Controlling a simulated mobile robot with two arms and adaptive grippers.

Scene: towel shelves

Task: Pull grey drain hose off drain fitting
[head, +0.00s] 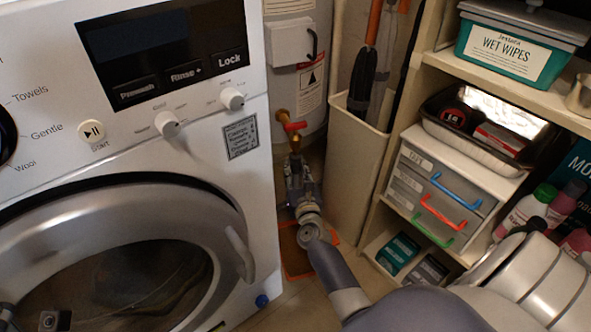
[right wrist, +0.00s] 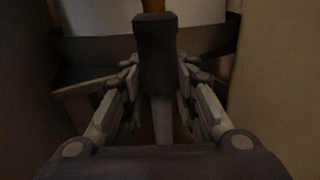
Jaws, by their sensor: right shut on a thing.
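My right gripper (head: 294,172) reaches in from the lower right, between the washer and the beige bin. In the right wrist view its fingers (right wrist: 157,95) are shut on a dark grey hose end (right wrist: 155,50), which stands upright between them. In the head view the hose is mostly hidden by the gripper, just under a brass tap (head: 283,115) with a red handle (head: 294,127). I cannot make out the drain fitting or whether the hose is still on it. Dark tips of what looks like my left gripper (head: 30,321) show at the bottom left; their opening is unclear.
A white washer (head: 190,130) with a round door (head: 120,260) fills the left. A beige bin (head: 352,155) with long handles stands close right of my right gripper. Shelves (head: 505,80) with a drawer box (head: 440,190) stand further right. An orange tray (head: 294,262) lies on the floor below.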

